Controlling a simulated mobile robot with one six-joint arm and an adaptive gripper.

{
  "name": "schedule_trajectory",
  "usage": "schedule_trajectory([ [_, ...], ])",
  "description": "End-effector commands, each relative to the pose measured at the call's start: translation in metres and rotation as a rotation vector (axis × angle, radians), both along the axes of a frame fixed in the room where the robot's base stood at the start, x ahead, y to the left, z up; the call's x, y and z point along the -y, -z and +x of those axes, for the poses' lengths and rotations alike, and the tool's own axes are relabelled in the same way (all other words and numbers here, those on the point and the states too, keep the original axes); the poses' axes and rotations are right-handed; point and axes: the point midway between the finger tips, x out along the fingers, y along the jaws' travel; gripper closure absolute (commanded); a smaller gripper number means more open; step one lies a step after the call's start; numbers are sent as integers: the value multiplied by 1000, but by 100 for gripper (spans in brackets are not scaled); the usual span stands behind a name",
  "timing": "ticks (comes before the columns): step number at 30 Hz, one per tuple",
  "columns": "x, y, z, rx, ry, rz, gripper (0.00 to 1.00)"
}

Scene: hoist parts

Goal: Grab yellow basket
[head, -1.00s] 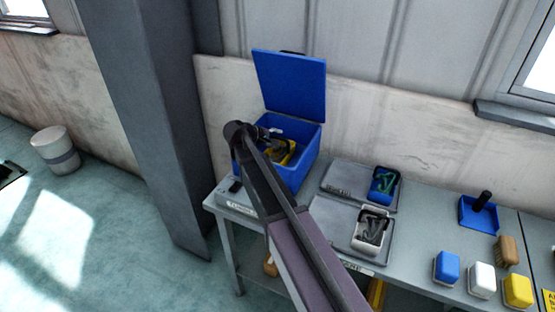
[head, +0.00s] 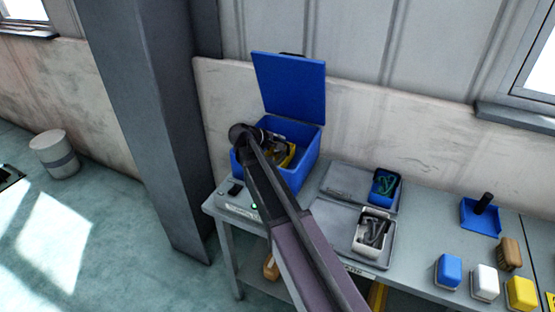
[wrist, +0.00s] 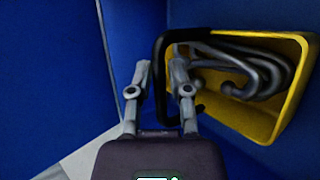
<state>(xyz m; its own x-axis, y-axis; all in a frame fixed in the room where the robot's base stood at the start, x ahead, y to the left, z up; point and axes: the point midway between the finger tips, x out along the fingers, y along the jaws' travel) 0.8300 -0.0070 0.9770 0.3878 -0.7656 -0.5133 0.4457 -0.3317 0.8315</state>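The yellow basket (wrist: 296,95) is at the right of the wrist view, tilted in the picture, with grey hook-like metal parts inside. A black handle (wrist: 160,100) loops out from its left side. In the head view the basket (head: 291,157) sits inside the open blue box (head: 300,170), partly hidden by my arm. My gripper (wrist: 160,75) is inside the box, beside the basket. Its two fingers are apart, and the handle's upright part appears between them. I cannot tell whether either finger touches it.
The blue lid (head: 290,85) stands raised behind the box. To the right on the bench are a blue basket (head: 376,190) and a white basket (head: 364,240) on grey trays. Brushes and small blue, white and yellow blocks stand farther right.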

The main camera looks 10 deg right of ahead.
Motion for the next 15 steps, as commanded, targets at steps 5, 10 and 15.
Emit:
schedule_trajectory([
  [5, 0, 0, 0, 0, 0, 0, 100],
  [10, 0, 0, 0, 0, -1, -1, 100],
  [15, -1, -1, 0, 0, -1, -1, 100],
])
